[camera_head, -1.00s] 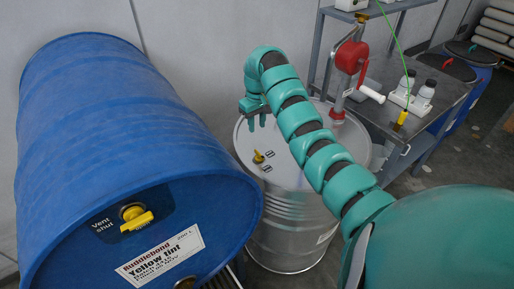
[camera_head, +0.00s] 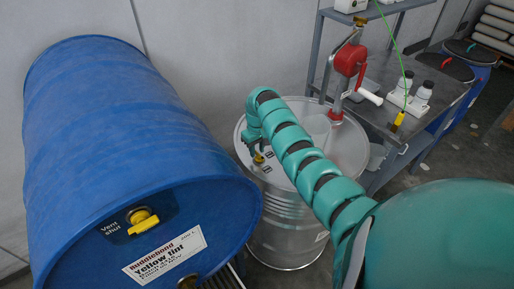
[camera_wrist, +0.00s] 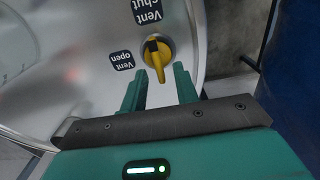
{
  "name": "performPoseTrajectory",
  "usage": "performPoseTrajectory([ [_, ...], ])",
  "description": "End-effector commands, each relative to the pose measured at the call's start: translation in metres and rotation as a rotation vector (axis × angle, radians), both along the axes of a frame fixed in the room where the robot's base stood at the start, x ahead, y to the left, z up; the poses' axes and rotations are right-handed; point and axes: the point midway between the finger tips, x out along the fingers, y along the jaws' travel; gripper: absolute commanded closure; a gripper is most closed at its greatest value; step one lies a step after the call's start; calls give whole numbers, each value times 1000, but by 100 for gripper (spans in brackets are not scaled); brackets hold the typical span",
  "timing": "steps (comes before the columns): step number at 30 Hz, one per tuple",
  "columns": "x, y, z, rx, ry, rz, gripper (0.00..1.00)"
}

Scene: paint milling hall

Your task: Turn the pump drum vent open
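The pump drum (camera_head: 290,205) is a silver steel drum with a red hand pump (camera_head: 350,60) on its lid. Its yellow vent handle (camera_head: 259,158) sits on the near left of the lid. In the wrist view the vent handle (camera_wrist: 157,57) has its long tail pointing toward my gripper and a black mark on the side facing the "Vent shut" label (camera_wrist: 147,12). The "Vent open" label (camera_wrist: 122,60) lies to its left. My gripper (camera_wrist: 160,70) is open, its fingers either side of the handle's tail, with gaps showing on both sides. In the head view, my gripper (camera_head: 257,143) is just above the vent.
A large blue drum (camera_head: 120,130) labelled "Yellow tint" lies at the left, with its own yellow vent handle (camera_head: 143,221) marked "Vent shut". A grey metal bench (camera_head: 385,110) with white bottles stands behind right. More blue drums (camera_head: 470,65) stand farther back.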

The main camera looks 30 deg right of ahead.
Motion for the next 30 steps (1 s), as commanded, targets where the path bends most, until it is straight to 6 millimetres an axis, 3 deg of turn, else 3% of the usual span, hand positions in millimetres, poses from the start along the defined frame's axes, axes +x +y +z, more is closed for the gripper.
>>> performPoseTrajectory([
  [11,1,0,-4,0,-3,0,72],
  [15,0,0,-4,0,-3,0,99],
  [30,0,1,-4,1,-4,77,100],
])
